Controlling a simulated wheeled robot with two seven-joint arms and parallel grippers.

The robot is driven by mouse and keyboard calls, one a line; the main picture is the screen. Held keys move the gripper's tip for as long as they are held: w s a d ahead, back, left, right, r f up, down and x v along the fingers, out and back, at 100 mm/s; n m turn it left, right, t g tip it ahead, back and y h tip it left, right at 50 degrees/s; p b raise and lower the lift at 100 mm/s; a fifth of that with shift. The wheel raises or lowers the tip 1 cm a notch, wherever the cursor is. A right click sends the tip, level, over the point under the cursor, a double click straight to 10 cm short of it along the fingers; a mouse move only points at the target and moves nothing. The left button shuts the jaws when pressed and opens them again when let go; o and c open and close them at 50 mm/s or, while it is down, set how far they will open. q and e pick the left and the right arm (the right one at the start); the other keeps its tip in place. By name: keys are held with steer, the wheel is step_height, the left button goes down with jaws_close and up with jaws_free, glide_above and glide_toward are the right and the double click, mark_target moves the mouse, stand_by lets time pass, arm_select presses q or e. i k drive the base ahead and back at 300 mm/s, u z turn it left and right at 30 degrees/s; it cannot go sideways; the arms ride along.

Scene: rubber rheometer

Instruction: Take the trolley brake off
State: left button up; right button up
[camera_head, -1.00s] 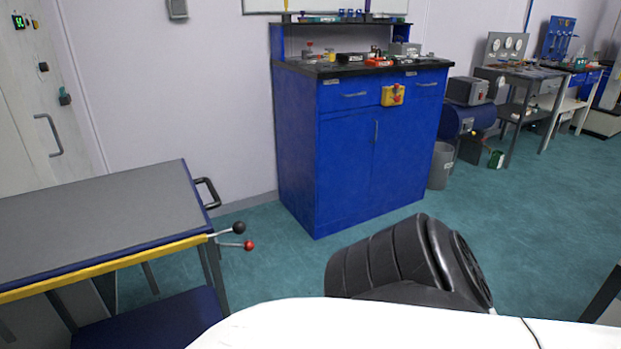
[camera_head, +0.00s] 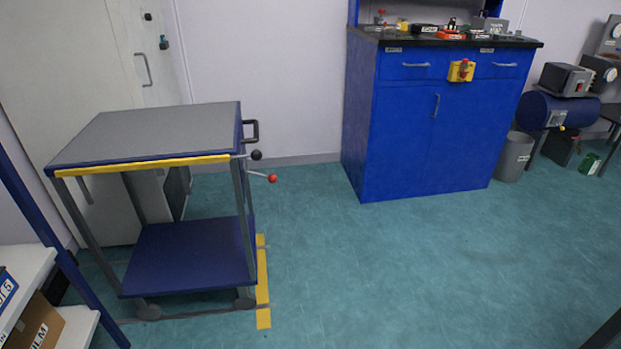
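The trolley (camera_head: 150,135) stands at the left of the head view, with a grey top, a yellow front edge and a blue lower shelf (camera_head: 190,255). Two levers stick out from its right side under the top: one ends in a black knob (camera_head: 257,155), the other, slightly lower, in a red knob (camera_head: 272,178). A black handle (camera_head: 251,131) is on the same side at the back. The view does not label which lever is the brake. Neither of my grippers is in view.
A blue cabinet (camera_head: 420,130) with a black top stands at the back. A yellow floor strip (camera_head: 263,285) runs along the trolley's right side. A shelf with boxes (camera_head: 35,325) is at the lower left. The green floor right of the trolley is clear.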

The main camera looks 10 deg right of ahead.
mark_target(272, 177)
steer(key=z, duration=0.45)
steer(key=i, duration=0.75)
steer(key=u, duration=0.2)
steer(key=k, duration=0.45)
steer(key=z, duration=0.65)
steer(key=k, duration=0.9)
steer(key=u, duration=0.5)
steer(key=i, duration=1.7)
steer(key=z, duration=0.75)
